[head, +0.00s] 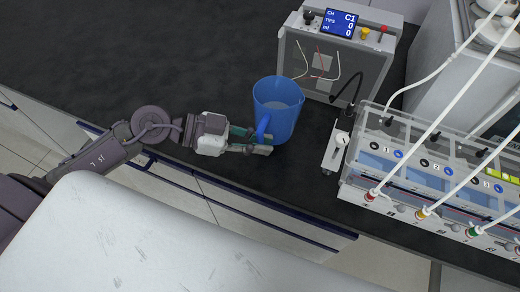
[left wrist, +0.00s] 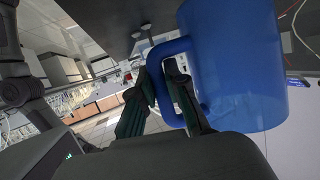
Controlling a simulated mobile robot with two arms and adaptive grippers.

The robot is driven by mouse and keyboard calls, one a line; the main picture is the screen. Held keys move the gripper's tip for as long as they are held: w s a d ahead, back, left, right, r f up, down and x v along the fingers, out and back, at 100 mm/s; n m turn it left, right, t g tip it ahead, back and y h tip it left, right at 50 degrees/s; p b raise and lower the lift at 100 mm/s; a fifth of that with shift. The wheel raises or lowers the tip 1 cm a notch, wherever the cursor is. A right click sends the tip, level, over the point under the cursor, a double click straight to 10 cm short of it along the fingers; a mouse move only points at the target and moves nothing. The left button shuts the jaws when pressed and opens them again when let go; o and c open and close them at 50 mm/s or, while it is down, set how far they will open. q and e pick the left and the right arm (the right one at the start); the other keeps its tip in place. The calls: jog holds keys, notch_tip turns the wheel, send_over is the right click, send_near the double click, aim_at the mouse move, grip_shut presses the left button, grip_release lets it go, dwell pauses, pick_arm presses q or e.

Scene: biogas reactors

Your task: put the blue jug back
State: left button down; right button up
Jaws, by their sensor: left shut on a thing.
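The blue jug (head: 279,105) is upright at the dark counter, in front of the grey device with a display. Its handle (head: 262,127) points toward my left gripper (head: 262,145). The left gripper is shut on the handle from the front left. In the left wrist view the jug (left wrist: 238,65) fills the upper right, and the fingers of the left gripper (left wrist: 172,95) are at its handle, one passing by the loop. I cannot tell whether the jug's base touches the counter. My right gripper does not show.
The device with a blue display (head: 335,45) stands right behind the jug. A small stand with a black bent tube (head: 338,140) is close on its right. The clear-walled reactor unit (head: 430,165) fills the right side. The dark counter (head: 150,60) is bare to the left.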

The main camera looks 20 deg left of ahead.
pick_arm(q)
notch_tip(320, 180, down, 3)
jog(key=shift+r, duration=0.2)
jog(key=shift+f, duration=0.2)
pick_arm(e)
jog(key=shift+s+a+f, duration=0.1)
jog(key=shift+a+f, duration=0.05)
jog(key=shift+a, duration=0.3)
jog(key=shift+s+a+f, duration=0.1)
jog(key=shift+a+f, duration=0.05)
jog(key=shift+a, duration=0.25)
pick_arm(q)
jog(key=shift+f, duration=0.1)
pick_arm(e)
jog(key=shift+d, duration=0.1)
pick_arm(q)
jog(key=c, duration=1.2)
grip_release()
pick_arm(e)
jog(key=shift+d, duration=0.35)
pick_arm(q)
jog(key=v, duration=1.2)
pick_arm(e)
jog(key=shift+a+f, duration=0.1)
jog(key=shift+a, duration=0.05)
